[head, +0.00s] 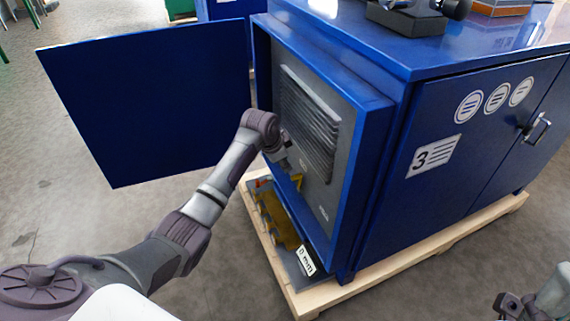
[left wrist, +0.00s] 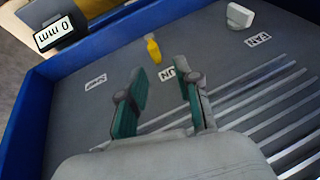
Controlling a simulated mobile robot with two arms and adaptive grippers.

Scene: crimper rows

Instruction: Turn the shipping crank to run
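The yellow crank (left wrist: 153,49) is on the grey panel (left wrist: 215,70) inside the blue cabinet, and a bit of yellow (head: 296,181) shows by my gripper in the head view. It lies nearest the RUN label (left wrist: 168,73); another label (left wrist: 95,82), perhaps SHIP, is to its left. How the crank pivots is not clear. My left gripper (head: 287,160) is at the panel; in the left wrist view its fingers (left wrist: 163,80) are apart with nothing between them, and the crank is beyond their tips. My right gripper (head: 512,304) is partly visible at bottom right, away from the cabinet.
The blue door (head: 150,100) stands open at left. A white knob (left wrist: 240,15) sits by the FAN label (left wrist: 258,39). Louvre slats (head: 312,120) cover part of the panel. Floor around is clear.

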